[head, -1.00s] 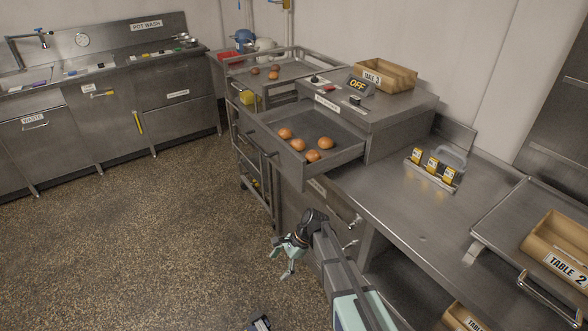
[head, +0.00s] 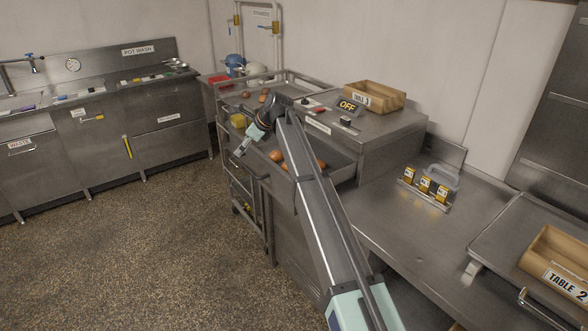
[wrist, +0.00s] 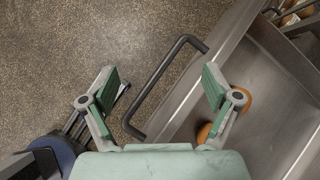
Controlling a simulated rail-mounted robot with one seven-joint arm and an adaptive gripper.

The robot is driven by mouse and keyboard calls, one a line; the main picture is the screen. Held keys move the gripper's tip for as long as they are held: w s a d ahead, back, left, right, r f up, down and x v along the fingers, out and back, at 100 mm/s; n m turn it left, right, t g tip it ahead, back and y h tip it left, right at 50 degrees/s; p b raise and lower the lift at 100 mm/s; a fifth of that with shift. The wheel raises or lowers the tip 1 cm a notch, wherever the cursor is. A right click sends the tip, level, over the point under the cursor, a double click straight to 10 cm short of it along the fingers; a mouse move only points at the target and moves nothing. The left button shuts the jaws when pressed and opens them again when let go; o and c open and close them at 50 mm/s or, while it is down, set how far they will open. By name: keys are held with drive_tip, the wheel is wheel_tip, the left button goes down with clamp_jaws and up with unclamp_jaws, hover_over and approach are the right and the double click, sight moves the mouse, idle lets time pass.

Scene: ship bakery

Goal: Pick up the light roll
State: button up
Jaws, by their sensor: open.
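Several brown rolls (head: 276,155) lie in the open steel drawer (head: 345,172), partly hidden behind my arm. I cannot tell which of them is the light roll. My gripper (head: 243,152) is open and empty near the drawer's left front corner. In the wrist view my gripper (wrist: 160,82) spreads its fingers on both sides of the dark drawer handle (wrist: 165,88), seen below. Two orange-brown rolls, one of them a roll (wrist: 241,98) beside the right finger, show partly behind that finger inside the drawer.
A wheeled rack (head: 241,188) with more rolls on top stands behind the drawer. The unit above the drawer bears an OFF sign (head: 347,106) and a TABLE 3 crate (head: 375,96). A TABLE 2 crate (head: 556,262) is at right. The floor at left is clear.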

drive_tip(key=w+d+r+m+g+h+b, duration=0.1)
drive_tip(key=w+d+r+m+h, duration=0.15)
drive_tip(key=d, duration=0.85)
drive_tip(key=w+d+r+m+h, duration=0.15)
drive_tip(key=w+d, duration=0.25)
drive_tip(key=d, duration=0.7)
drive_tip(key=shift+m+y, duration=0.4)
drive_tip(key=p+x, duration=0.3)
drive_tip(key=x, duration=0.9)
drive_tip(key=shift+a+f, duration=0.1)
drive_tip(key=shift+f, duration=0.25)
drive_tip(key=shift+p+x, duration=1.25)
drive_tip(key=shift+x, duration=1.35)
drive_tip(key=shift+s+a, duration=0.1)
drive_tip(key=shift+a, duration=0.05)
drive_tip(key=c, duration=1.1)
